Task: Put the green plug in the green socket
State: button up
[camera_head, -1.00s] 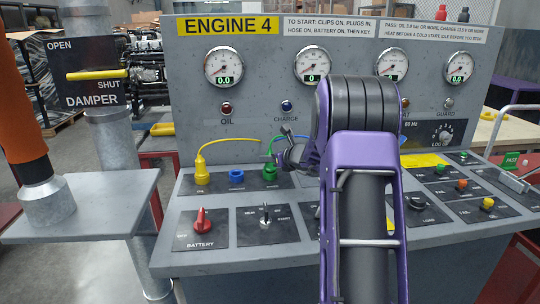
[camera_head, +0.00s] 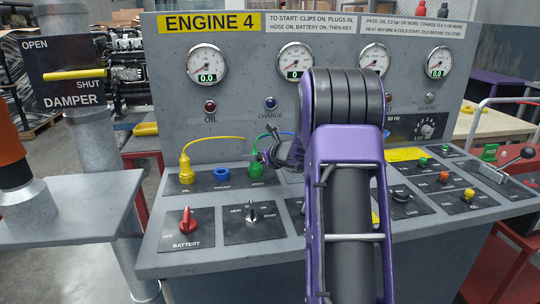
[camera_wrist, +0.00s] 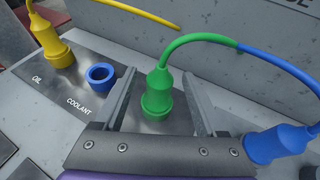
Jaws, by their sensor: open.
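The green plug (camera_wrist: 158,90) stands upright in the wrist view, with a green cable arching from its top. A green ring, the green socket (camera_wrist: 155,112), shows around its foot; I cannot tell how deep the plug sits. My gripper (camera_wrist: 160,76) is open, with one finger on each side of the green plug and gaps between. In the head view the green plug (camera_head: 256,169) is at the panel's back row, and my gripper (camera_head: 270,152) is beside it, partly hidden by my arm.
The yellow plug (camera_wrist: 60,50) stands at the oil position. The blue coolant socket (camera_wrist: 101,76) is empty, left of the green plug. A blue plug (camera_wrist: 275,145) is close to my gripper's right side. Battery (camera_head: 186,222) and start switches are in front.

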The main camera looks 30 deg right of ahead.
jog(key=p+v, duration=0.1)
jog(key=v, duration=1.5)
jog(key=shift+s, duration=0.2)
jog(key=shift+a+r, duration=0.1)
jog(key=shift+r, duration=0.05)
